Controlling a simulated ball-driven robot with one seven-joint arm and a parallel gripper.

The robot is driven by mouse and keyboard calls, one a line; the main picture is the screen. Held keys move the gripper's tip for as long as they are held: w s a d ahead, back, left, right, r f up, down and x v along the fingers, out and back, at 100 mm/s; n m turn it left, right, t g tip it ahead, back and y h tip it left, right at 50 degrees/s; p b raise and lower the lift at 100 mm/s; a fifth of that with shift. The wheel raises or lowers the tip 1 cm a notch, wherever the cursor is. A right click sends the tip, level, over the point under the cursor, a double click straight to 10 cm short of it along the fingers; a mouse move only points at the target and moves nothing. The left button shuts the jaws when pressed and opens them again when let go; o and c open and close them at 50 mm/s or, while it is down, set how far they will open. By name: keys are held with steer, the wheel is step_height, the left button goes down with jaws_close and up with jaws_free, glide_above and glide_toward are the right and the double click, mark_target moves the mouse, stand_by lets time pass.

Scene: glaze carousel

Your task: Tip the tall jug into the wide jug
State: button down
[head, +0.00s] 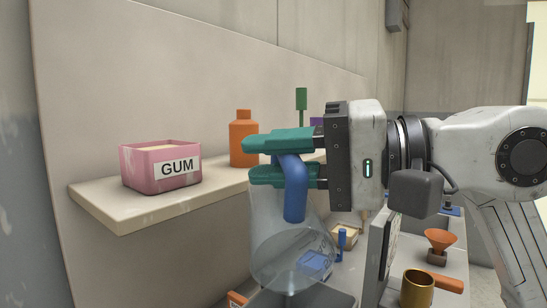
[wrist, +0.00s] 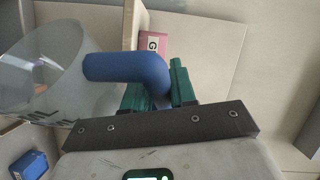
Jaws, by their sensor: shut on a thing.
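My gripper (head: 262,160) is shut on the blue handle (head: 296,190) of a clear, see-through jug (head: 280,235). I take this to be the tall jug. It hangs below the green fingers, above the lower surface, looking close to upright in the head view. In the wrist view the jug (wrist: 45,75) is at the left, with dark marks on its wall, and its handle (wrist: 125,68) runs between the fingers (wrist: 160,90). I cannot make out any contents. I cannot pick out the wide jug with certainty; the held jug covers part of the area below.
A pink GUM box (head: 160,167) and an orange bottle (head: 243,140) stand on the wall shelf (head: 120,215). Lower right are a brass cup (head: 417,290) and an orange funnel (head: 440,239). A blue block (wrist: 28,166) lies at the wrist view's lower left.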

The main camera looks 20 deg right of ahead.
steer(key=shift+f+b, duration=0.25)
steer(key=shift+b, duration=0.5)
steer(key=shift+d+b, duration=0.15)
steer(key=shift+b, duration=0.65)
steer(key=shift+w+d+r+m+p, duration=0.1)
steer(key=shift+w+r+m+p, duration=0.3)
steer(key=shift+p, duration=0.35)
steer(key=w+p, duration=0.1)
steer(key=p, duration=0.1)
steer(key=w+m+g+p, duration=0.1)
steer(key=p, duration=0.1)
steer(key=w+m+p, duration=0.1)
steer(key=p, duration=0.1)
steer(key=shift+w+d+g+h, duration=0.15)
steer(key=shift+d+g+h, duration=0.15)
steer(key=shift+h, duration=0.1)
steer(key=w+m+p, duration=0.1)
steer(key=p, duration=0.3)
steer(key=w+r+m+g+p, duration=0.1)
steer(key=p, duration=0.2)
steer(key=shift+w+d+p, duration=0.15)
steer(key=shift+w+p, duration=0.25)
step_height(320, 180, down, 6)
steer(key=w+m+g+p, duration=0.2)
steer(key=m+g+p, duration=0.4)
steer(key=m, duration=0.3)
steer(key=shift+w+d+g+p, duration=0.2)
steer(key=shift+g+p, duration=0.1)
steer(key=shift+g, duration=0.4)
